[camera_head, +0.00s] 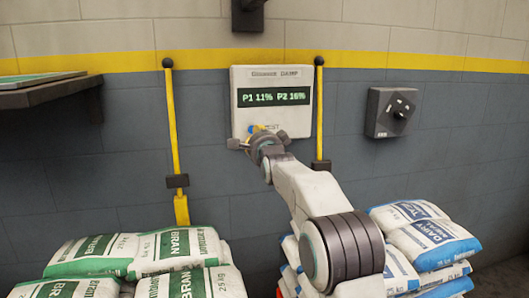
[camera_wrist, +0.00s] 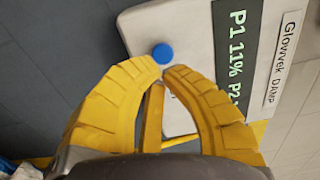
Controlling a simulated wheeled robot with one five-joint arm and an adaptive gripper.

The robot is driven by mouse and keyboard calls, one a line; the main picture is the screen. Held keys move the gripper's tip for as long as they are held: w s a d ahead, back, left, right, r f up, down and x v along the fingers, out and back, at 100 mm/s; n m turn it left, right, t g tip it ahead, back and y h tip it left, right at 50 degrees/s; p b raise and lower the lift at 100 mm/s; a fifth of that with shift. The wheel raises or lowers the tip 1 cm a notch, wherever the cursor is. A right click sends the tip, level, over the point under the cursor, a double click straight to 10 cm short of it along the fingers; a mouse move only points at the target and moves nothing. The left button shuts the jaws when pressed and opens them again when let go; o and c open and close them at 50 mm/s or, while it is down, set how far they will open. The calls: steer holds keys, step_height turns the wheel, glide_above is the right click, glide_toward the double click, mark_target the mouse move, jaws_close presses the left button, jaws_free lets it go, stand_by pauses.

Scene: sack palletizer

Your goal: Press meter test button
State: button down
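The white meter (camera_head: 245,115) hangs on the wall at the centre of the head view. Its dark display (camera_head: 273,97) reads P1 11% and P2 16%. The blue test button (camera_wrist: 162,54) shows in the wrist view, just beyond my fingertips.
Yellow poles (camera_head: 173,120) (camera_head: 319,105) stand on either side of the meter. A grey box with a dark knob (camera_head: 391,111) is on the wall to the right. Stacked BRAN sacks (camera_head: 130,250) and DAIRY sacks (camera_head: 425,240) lie below. A shelf (camera_head: 45,94) juts out at left.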

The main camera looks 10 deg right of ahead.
steer(key=s+b, duration=0.1)
steer(key=s, duration=0.7)
steer(key=shift+s+f, duration=0.2)
steer(key=shift+s, duration=0.1)
stand_by(0.6)
